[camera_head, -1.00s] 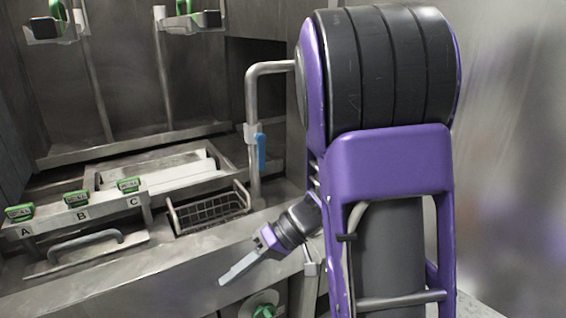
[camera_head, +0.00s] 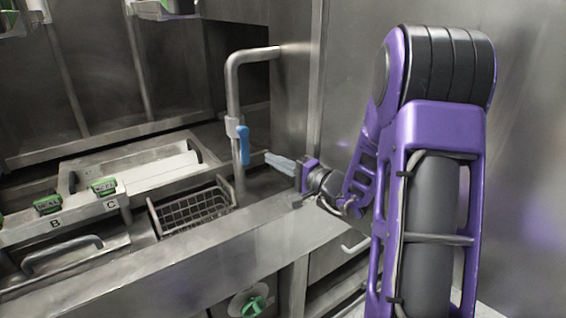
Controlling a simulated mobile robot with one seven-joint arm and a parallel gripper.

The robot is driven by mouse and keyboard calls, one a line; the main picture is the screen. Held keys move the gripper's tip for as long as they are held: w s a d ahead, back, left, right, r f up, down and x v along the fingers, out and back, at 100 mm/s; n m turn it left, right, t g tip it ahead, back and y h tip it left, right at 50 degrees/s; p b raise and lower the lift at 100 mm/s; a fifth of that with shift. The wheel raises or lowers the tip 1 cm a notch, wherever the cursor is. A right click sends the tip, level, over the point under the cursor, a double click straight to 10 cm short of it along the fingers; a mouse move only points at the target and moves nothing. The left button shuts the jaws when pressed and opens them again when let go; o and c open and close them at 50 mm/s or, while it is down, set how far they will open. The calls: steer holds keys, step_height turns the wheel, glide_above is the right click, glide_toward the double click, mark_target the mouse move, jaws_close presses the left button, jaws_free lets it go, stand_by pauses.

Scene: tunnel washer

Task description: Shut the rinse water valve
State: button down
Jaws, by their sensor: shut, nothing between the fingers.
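The valve on the upright pipe (camera_head: 234,95) has a blue lever handle (camera_head: 244,146). I take it to be the rinse water valve; no label on it is readable. The lever hangs down along the right side of the pipe, nearly in line with it. My gripper (camera_head: 268,158) is shut and empty. It points left at the lever from the right, near the lever's lower end. A small gap shows between the fingertips and the lever in the picture; the depth between them is hard to judge.
A black wire basket (camera_head: 192,211) sits left of the pipe's foot. A green knob (camera_head: 254,306) is on the front panel below. A metal wall stands behind the pipe.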

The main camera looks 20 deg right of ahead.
mark_target(245, 147)
steer(key=x, duration=0.5)
steer(key=shift+w, duration=0.1)
steer(key=shift+f, duration=0.1)
stand_by(0.4)
steer(key=shift+a+m, duration=0.2)
steer(key=shift+m, duration=0.1)
